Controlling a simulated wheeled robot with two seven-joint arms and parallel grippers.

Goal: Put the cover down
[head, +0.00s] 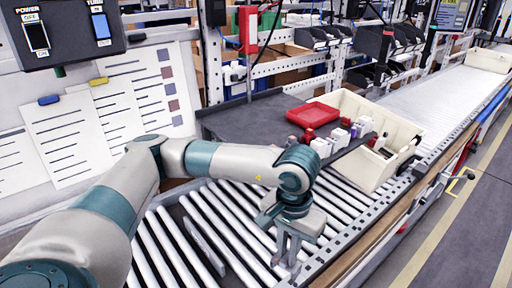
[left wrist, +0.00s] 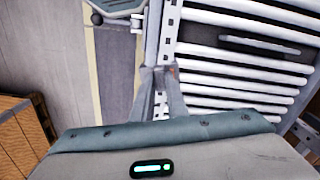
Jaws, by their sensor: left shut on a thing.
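My left gripper (head: 286,262) is low over the front part of the roller conveyor, near its right-hand rail, with its fingers pointing down. In the left wrist view its fingertips (left wrist: 160,74) are close together. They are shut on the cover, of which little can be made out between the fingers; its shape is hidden. My right gripper is in neither view.
A flat grey bar (head: 203,247) lies on the conveyor rollers (head: 150,250), left of my gripper. A dark table (head: 245,122) behind holds a red tray (head: 312,115) and small red and white items. A cream bin (head: 375,170) stands right of it.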

